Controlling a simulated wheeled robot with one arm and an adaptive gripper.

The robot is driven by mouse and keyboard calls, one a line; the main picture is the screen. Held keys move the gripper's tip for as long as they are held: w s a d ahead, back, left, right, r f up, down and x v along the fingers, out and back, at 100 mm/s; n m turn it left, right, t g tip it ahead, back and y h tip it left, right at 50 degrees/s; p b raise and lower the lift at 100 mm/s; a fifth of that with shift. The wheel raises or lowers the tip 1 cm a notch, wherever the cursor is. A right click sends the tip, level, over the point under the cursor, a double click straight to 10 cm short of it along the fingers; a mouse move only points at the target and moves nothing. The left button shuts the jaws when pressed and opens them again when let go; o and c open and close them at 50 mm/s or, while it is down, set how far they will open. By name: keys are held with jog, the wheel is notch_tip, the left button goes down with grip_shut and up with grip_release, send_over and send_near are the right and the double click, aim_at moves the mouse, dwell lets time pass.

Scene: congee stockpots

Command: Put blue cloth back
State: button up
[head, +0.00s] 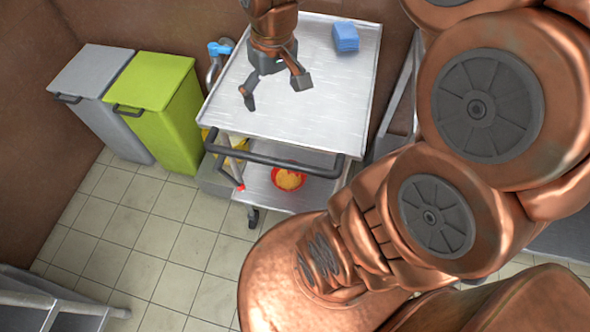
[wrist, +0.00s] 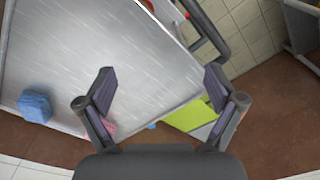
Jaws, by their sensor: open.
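A folded blue cloth (head: 345,37) lies on the top shelf of a metal cart (head: 300,95), near its far right corner in the head view. In the wrist view the blue cloth (wrist: 35,106) is at the left, near the edge of the cart top. My gripper (head: 275,92) is open and empty above the left part of the cart top, apart from the cloth. In the wrist view the open fingers of my gripper (wrist: 158,88) point over bare metal, with the cloth to their left.
A grey bin (head: 95,75) and a lime-green bin (head: 160,90) stand left of the cart. A blue object (head: 220,47) is at the cart's left edge. A red bowl (head: 288,178) sits on the lower shelf, below a dark handle (head: 275,161). The middle of the cart top is clear.

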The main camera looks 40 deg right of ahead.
jog(key=s+a+f+g, duration=0.1)
jog(key=s+a, duration=0.2)
jog(key=s, duration=0.4)
jog(key=s+a+f+g, duration=0.1)
jog(key=s+a+f, duration=0.1)
jog(key=s, duration=0.6)
jog(key=shift+s+a+n, duration=0.3)
jog(key=shift+a+n, duration=0.1)
jog(key=shift+a, duration=0.35)
jog(key=shift+f, duration=0.1)
jog(key=shift+r+p, duration=0.95)
